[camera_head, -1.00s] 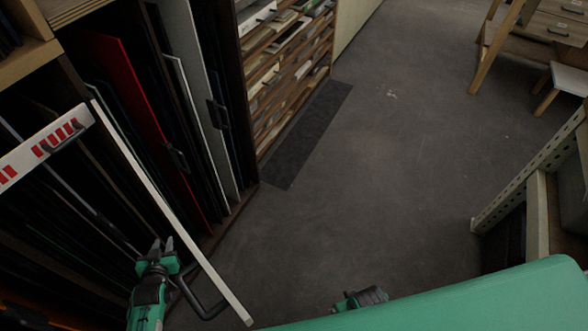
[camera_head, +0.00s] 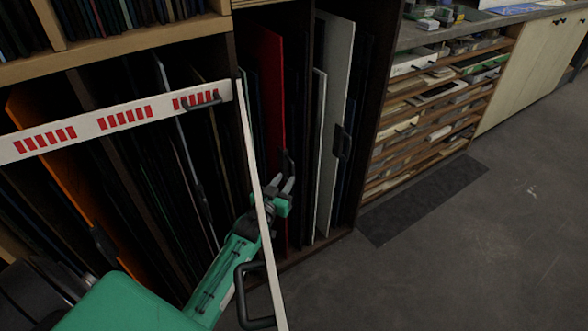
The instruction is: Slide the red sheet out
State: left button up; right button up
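The red sheet (camera_head: 268,85) stands upright in a dark slot of the rack, among other sheets. A small black handle (camera_head: 288,163) is at its front edge, low on the sheet. My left gripper (camera_head: 284,185) is just below and in front of this handle, its two fingers apart and pointing up. Nothing shows between the fingers. I cannot tell whether they touch the handle. The white upright edge of an open frame (camera_head: 253,150) crosses in front of my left wrist and hides part of it. My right gripper is not in view.
A white bar with red marks (camera_head: 125,116) runs across the left slots and meets the white upright edge, which has a black handle (camera_head: 242,297). An orange sheet (camera_head: 60,165) and a white sheet (camera_head: 333,110) stand in other slots. Open floor (camera_head: 440,260) lies to the right.

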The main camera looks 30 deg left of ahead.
aim_at(292, 169)
pick_arm(q)
jog(key=w, duration=0.6)
jog(key=shift+w+a+b, duration=0.15)
jog(key=shift+a+b, duration=0.05)
jog(key=shift+b, duration=0.1)
jog(key=shift+w, duration=0.4)
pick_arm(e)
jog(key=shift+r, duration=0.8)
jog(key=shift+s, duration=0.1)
pick_arm(q)
jog(key=shift+c, duration=0.6)
grip_shut()
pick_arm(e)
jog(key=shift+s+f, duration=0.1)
